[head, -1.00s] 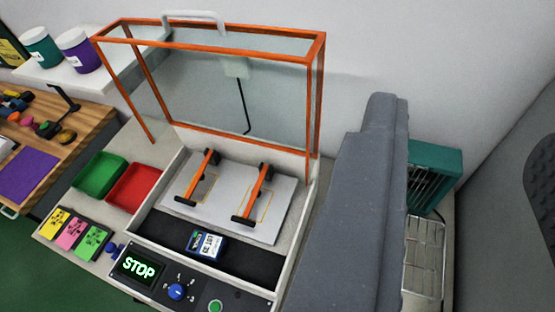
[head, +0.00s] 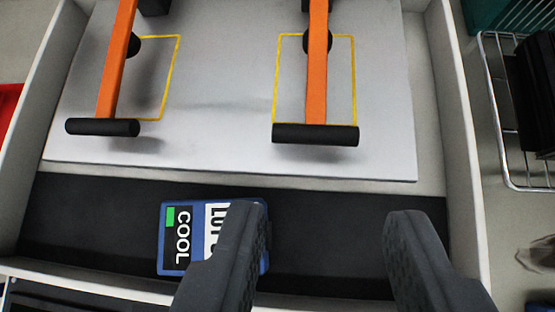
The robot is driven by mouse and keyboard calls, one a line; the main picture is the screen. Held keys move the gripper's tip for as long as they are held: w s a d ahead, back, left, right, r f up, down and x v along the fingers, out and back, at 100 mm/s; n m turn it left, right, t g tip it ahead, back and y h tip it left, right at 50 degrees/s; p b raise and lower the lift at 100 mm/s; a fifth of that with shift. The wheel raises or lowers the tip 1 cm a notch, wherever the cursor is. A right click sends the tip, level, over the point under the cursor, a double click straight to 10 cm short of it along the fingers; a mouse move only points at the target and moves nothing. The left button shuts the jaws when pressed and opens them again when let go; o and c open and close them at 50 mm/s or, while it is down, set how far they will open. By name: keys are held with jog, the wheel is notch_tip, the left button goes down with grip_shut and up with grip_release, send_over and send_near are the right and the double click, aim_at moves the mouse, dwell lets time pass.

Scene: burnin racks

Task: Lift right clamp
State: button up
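The right clamp (head: 317,80) is an orange bar with a black crosswise handle (head: 315,134) at its near end. It lies over a yellow outlined rectangle on the pale plate (head: 220,150). The left clamp (head: 117,62) looks the same, with its black handle at the left. My gripper (head: 325,230) is open and empty, its two dark fingers apart over the black strip, nearer to me than the right clamp's handle. The left finger hides part of a blue module (head: 172,260) labelled COOL. The far ends of both clamps are out of view.
The black strip (head: 340,205) runs along the near side of the tray, whose pale right wall (head: 462,150) stands beside my right finger. A wire rack (head: 495,110) with a dark object is at the right. A red bin edge (head: 8,105) shows at far left.

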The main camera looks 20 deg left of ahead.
aim_at(316, 105)
jog(key=b+x, duration=0.1)
jog(key=x, duration=1.2)
jog(key=shift+w+f, duration=0.15)
jog(key=shift+f, duration=0.05)
